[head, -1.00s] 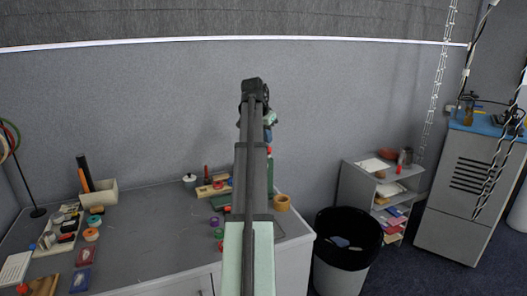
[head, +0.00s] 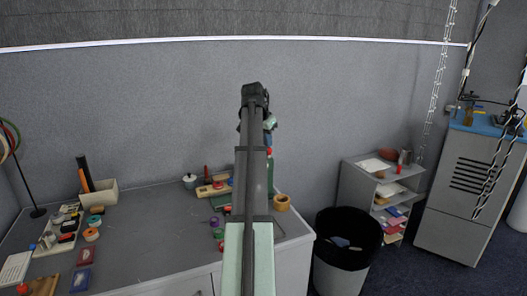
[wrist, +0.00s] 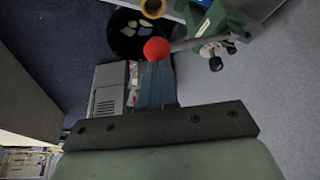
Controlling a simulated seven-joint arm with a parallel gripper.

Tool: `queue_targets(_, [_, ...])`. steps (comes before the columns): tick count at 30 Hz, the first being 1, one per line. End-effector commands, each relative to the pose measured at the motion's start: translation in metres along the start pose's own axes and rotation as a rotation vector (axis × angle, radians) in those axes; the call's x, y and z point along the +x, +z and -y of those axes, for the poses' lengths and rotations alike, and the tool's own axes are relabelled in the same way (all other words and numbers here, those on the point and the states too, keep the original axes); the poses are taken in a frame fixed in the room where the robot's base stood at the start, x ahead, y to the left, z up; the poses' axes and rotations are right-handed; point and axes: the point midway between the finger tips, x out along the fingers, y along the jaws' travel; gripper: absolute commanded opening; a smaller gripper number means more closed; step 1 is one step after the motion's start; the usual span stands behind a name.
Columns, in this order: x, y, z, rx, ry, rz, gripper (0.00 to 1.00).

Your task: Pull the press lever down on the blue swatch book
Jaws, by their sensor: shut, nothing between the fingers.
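The green press (wrist: 222,18) stands at the top right of the wrist view, with a silver lever arm (wrist: 192,43) reaching left to a red ball knob (wrist: 157,48). My gripper (wrist: 156,66) is shut and empty, its blue-grey fingertips right at the red knob; I cannot tell whether they touch it. In the head view my gripper (head: 268,138) is small beyond my arm, above the press (head: 271,178), which my arm mostly hides. I cannot make out a blue swatch book at the press in either view.
An orange-yellow ring (head: 281,202) sits at the table's right end, near the press. A black bin (head: 347,238) and a shelf unit (head: 380,190) stand to the right. Several small items, including a cream box (head: 98,194), cover the table's left part. A grey wall rises behind.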

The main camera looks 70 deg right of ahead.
Motion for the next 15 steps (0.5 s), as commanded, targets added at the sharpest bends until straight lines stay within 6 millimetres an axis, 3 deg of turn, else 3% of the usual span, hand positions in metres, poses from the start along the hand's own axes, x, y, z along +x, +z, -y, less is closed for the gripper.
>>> queue_targets(15, [0.015,0.009,-0.005,-0.001,-0.001,0.001,0.00])
